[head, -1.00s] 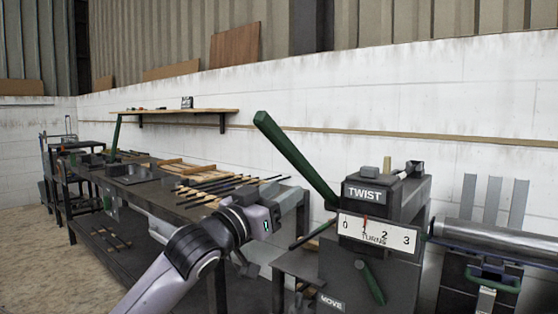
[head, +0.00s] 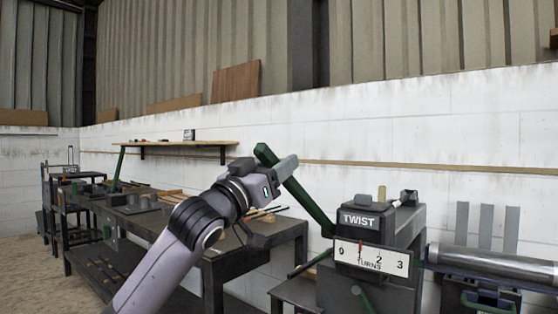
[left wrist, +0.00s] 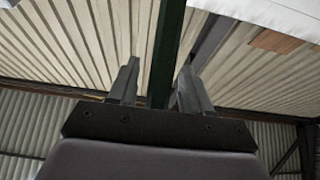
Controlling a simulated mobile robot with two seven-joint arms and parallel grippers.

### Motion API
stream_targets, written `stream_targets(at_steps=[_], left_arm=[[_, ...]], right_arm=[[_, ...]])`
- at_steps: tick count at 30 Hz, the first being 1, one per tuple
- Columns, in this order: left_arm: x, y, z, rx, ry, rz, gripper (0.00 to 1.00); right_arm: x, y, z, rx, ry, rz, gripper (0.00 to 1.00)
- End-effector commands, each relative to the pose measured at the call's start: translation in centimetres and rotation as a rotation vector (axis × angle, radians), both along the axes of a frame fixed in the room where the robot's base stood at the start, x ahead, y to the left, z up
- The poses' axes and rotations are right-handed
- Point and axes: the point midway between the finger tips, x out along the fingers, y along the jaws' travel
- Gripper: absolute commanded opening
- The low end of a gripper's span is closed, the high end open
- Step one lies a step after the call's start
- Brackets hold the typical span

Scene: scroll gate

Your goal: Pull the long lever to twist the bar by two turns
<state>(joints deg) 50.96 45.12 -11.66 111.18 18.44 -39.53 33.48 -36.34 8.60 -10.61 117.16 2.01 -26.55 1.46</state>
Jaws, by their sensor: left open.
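The long green lever (head: 310,203) slants up and left from the machine marked TWIST (head: 366,219). Its dial (head: 371,257) reads 0 to 3 turns, and the red pointer stands at about 1. My left gripper (head: 286,168) is at the lever's upper end. In the left wrist view the lever (left wrist: 167,50) passes between the two open fingers (left wrist: 158,88), with a gap visible on each side. How far it sits between them in depth is unclear. My right gripper is in neither view.
A shorter green lever (head: 362,299) is low on the machine's front. A metal roller (head: 490,262) lies to the right. A dark workbench (head: 270,237) with thin rods stands behind my left arm. A white wall (head: 400,140) runs behind.

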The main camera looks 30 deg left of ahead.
Motion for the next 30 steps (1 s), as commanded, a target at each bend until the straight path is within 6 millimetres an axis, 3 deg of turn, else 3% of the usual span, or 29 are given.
stream_targets(at_steps=[13,14,18,30], left_arm=[[1.0,-0.1,0.4,0.0,0.0,-0.001,0.49],[1.0,-0.1,0.4,0.0,0.0,-0.001,0.42],[1.0,-0.1,0.4,0.0,0.0,-0.001,0.0],[0.8,-0.1,1.3,0.003,0.024,-0.001,0.0]], right_arm=[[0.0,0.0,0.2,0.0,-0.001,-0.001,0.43],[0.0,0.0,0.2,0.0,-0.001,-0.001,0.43],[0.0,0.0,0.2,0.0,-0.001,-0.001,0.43],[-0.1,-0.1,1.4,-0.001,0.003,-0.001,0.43]])
